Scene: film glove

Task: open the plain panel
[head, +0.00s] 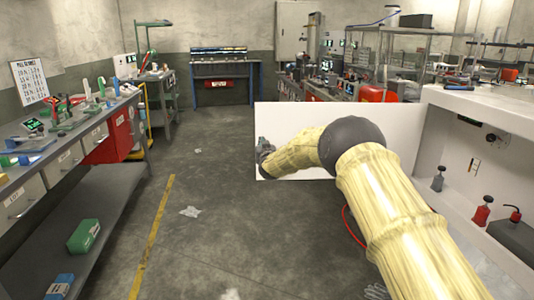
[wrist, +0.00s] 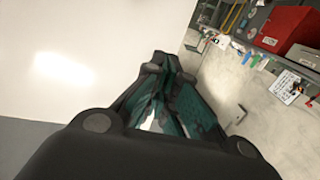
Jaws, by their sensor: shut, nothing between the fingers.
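The plain white panel (head: 300,118) stands out from the left side of the white cabinet at right, at a wide angle to its front, so it is open. In the wrist view, the panel (wrist: 60,60) fills the upper left as a blank pale surface with a bright reflection. My gripper (head: 264,148) is beside the panel's free left edge, with my arm crossing in front of the panel. In the wrist view, my gripper's fingers (wrist: 165,85) are shut and empty. Whether they touch the panel cannot be told.
The open cabinet (head: 475,105) at right holds bottles, including a red one (head: 482,211). A long workbench (head: 70,150) with drawers lines the left. The grey floor between is mostly free, with a few scraps (head: 189,211) and a yellow line. A red cable (head: 348,225) lies below my arm.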

